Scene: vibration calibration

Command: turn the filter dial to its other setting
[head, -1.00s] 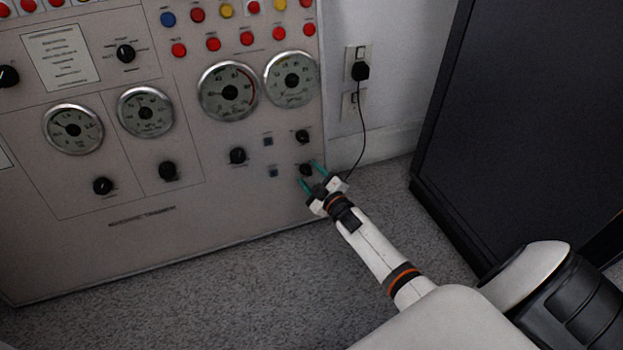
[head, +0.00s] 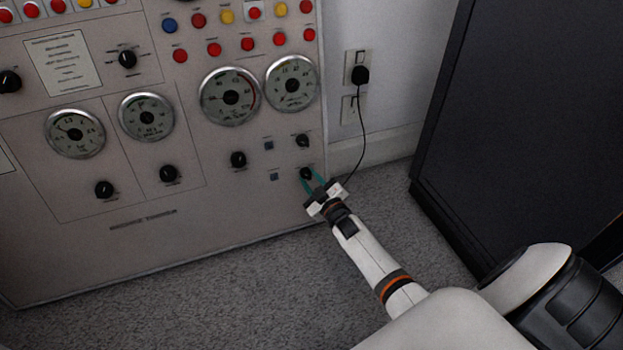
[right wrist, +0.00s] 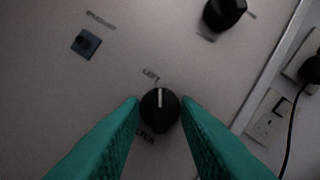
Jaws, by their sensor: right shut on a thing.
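The filter dial is a small black knob (head: 306,173) at the lower right of the grey panel (head: 60,255). In the right wrist view the dial (right wrist: 160,108) has a white pointer line aimed up at a small label above it; another label below is partly hidden. My right gripper (head: 312,183) has its teal fingers shut on the dial; in the right wrist view the fingertips (right wrist: 160,112) touch it on its left and right sides. My left gripper is not in view.
Another black knob (right wrist: 225,12) sits just above and right of the dial. A small blue square socket (right wrist: 86,43) lies up and left. A wall outlet with a plug and black cord (head: 360,75) is right of the panel. A dark cabinet (head: 530,120) stands at the right.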

